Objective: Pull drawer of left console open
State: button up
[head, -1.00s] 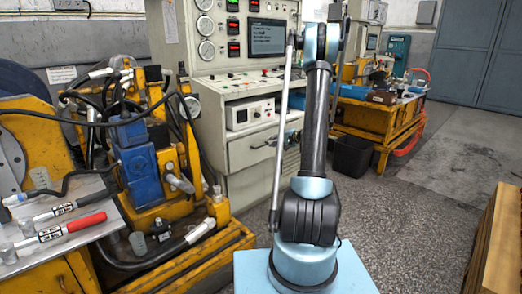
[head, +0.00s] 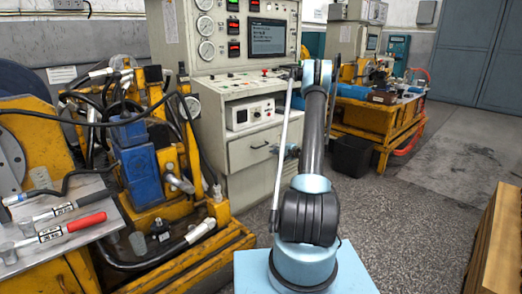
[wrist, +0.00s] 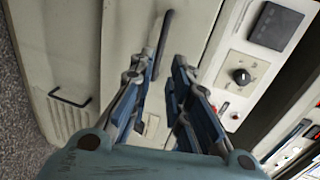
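The left console (head: 236,185) is a cream cabinet with gauges and a screen. Its drawer (head: 240,151) lies below the small white control box, and its front looks flush with the cabinet. The drawer's dark bar handle (head: 261,145) shows left of my arm. In the wrist view the handle (wrist: 164,40) runs lengthwise just ahead of my gripper (wrist: 165,68). The gripper's blue-padded fingers are apart with nothing held. The handle's near end lies beside the left finger; I cannot tell whether they touch.
A second, smaller black handle (wrist: 70,97) is on a lower panel. The control box's knob (wrist: 241,76) is right of the gripper. A yellow hydraulic rig (head: 150,190) stands left, and a black bin (head: 352,156) stands right of my arm. Open floor lies at right.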

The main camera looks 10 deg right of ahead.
jog(key=x, duration=1.2)
jog(key=shift+w+a, duration=0.1)
jog(key=shift+c, duration=0.2)
grip_shut()
